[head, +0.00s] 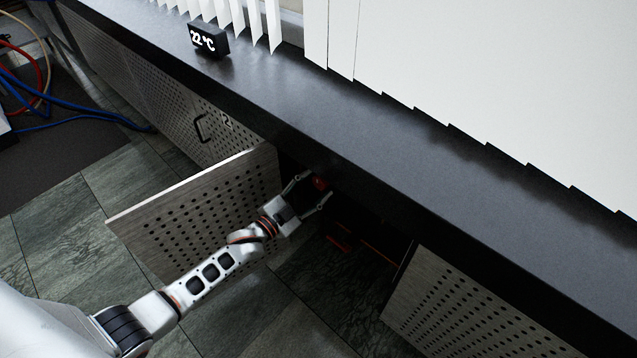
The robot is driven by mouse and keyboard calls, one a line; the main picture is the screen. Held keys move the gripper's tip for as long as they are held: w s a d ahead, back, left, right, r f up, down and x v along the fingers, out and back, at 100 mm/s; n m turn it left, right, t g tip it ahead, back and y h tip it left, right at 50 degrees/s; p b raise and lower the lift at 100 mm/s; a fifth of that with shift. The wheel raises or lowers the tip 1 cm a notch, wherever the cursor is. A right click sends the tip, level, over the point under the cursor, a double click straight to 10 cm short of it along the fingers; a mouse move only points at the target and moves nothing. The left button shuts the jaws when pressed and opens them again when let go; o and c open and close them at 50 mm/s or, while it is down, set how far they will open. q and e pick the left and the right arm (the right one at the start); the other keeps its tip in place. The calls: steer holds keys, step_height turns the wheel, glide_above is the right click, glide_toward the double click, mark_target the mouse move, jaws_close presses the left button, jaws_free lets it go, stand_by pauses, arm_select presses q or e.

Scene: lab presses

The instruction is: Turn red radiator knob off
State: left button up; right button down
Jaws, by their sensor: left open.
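The red radiator knob (320,183) shows in the dark opening under the black sill, in the middle of the head view. My left gripper (316,190) is open, with its two fingers on either side of the knob. I cannot tell whether the fingers touch it. The knob's lower part and its mount are hidden by the gripper and by shadow. My right gripper is not in view.
A perforated door (200,210) stands open left of my arm. Another perforated panel (470,310) is at the right of the opening. The black sill (400,150) overhangs it, with a 22 °C display (209,40). Cables (70,105) lie at far left.

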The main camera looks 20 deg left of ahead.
arm_select(q)
steer(key=v, duration=1)
steer(key=shift+s, duration=0.2)
steer(key=shift+a, duration=0.15)
